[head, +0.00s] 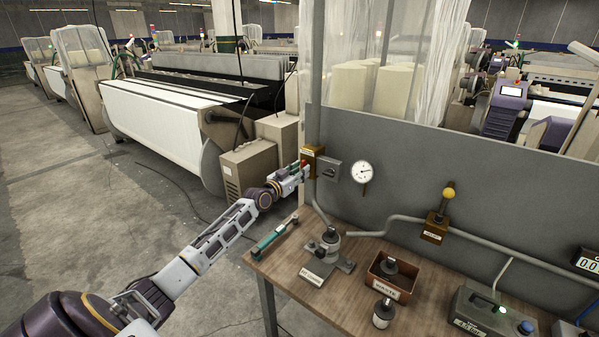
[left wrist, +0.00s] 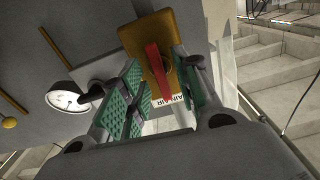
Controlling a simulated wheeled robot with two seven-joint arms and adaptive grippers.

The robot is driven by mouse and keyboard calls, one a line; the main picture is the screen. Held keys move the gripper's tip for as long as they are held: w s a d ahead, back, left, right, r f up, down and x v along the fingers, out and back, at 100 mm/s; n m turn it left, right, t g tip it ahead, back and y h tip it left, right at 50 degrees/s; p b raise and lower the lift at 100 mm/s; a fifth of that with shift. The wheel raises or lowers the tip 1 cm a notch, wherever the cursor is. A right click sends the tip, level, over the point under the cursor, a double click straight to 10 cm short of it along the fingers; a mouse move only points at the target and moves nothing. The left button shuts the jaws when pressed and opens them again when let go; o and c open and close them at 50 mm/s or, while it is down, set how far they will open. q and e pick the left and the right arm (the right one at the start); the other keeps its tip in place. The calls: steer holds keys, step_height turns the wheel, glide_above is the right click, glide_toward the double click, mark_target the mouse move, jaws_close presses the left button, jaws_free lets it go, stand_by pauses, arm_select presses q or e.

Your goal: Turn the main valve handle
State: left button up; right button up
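The main valve is a yellow-brown block (head: 314,154) on the grey panel above the table's far left corner. Its red handle (left wrist: 157,75) shows in the left wrist view, with an "AIR" label below it. In the head view the handle is a small red patch largely hidden by my gripper. My left gripper (head: 303,170) is at the valve. In the left wrist view its green-padded fingers (left wrist: 160,88) are apart, one on each side of the handle. A narrow gap seems to show beside the handle; contact is hard to tell. My right gripper is not in view.
A pressure gauge (head: 361,172) and a grey box (head: 328,171) are right of the valve. The wooden table (head: 330,305) below holds a green tool (head: 269,240), a metal fixture (head: 328,250) and a brown bin (head: 391,279). A yellow-knobbed fitting (head: 436,227) sits on the pipe.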

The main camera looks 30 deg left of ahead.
arm_select(q)
steer(key=shift+s, duration=0.1)
steer(key=s+p, duration=0.1)
steer(key=s, duration=0.1)
steer(key=s+p, duration=0.1)
steer(key=s, duration=0.1)
steer(key=s+p, duration=0.1)
steer(key=s, duration=0.1)
steer(key=shift+a, duration=0.25)
stand_by(0.5)
steer(key=shift+s, duration=0.15)
stand_by(0.3)
steer(key=s, duration=1.1)
steer(key=shift+s+a, duration=0.2)
steer(key=shift+a, duration=0.25)
stand_by(0.5)
stand_by(0.7)
